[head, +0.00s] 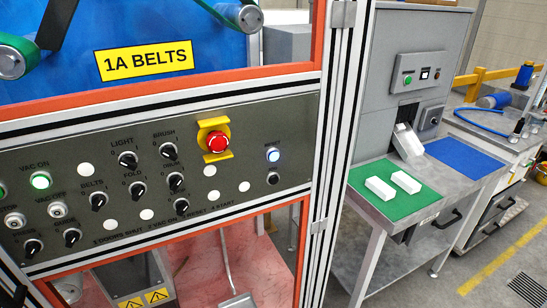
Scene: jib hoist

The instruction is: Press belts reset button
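The grey control panel (235,125) fills the left half of the head view, below a yellow sign (144,60) reading "1A BELTS". At its right side a round button (273,156) glows bluish white under a small label that seems to read RESET. A dark round control (273,179) sits just below it. A black rotary knob labelled BELTS (97,201) is left of the panel's middle.
A red emergency stop (217,142) on a yellow guard projects from the panel. A lit green VAC ON button (41,181) is at left. An aluminium post (340,150) stands right of the panel. Beyond it, a bench with a green mat (400,208) holds white blocks.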

